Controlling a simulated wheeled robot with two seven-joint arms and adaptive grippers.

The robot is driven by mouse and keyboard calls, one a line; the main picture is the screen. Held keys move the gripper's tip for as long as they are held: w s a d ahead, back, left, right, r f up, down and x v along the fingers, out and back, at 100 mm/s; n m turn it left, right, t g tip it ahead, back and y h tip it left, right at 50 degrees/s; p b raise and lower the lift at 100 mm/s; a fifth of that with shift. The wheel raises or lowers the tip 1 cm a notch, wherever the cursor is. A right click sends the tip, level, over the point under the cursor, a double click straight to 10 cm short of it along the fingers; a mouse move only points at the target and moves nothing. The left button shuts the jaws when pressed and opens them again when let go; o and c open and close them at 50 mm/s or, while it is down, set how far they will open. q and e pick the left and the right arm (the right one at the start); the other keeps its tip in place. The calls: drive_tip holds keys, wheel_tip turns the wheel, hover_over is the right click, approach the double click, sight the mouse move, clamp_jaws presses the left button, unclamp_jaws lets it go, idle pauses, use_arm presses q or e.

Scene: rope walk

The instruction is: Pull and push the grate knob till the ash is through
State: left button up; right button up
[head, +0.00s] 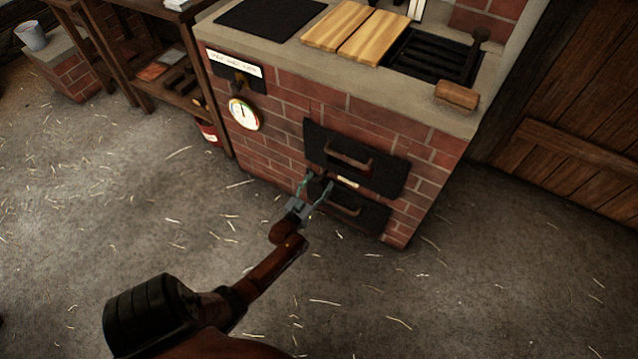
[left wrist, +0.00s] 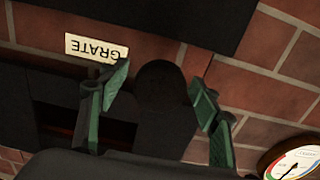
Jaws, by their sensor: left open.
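The grate knob (left wrist: 160,92) is a dark rounded shape on the front of the brick stove (head: 270,140). In the left wrist view it stands between the two fingers of my left gripper (left wrist: 158,105), with a gap showing on each side. In the head view my left gripper (head: 315,190) is open at the stove front, between the upper and lower iron doors. A cream label reading GRATE (left wrist: 96,47) shows upside down in the left wrist view. I see no ash. My right gripper is not in view.
The upper iron door (head: 385,172) and lower iron door (head: 373,216) have handles close to my gripper. A round gauge (head: 243,114) is left of them. The straw-strewn floor is clear.

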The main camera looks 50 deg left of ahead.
use_arm(q)
drive_tip(key=shift+s, duration=0.15)
drive_tip(key=v, duration=1.1)
drive_tip(key=shift+s+d, duration=0.15)
drive_tip(key=shift+s, duration=0.2)
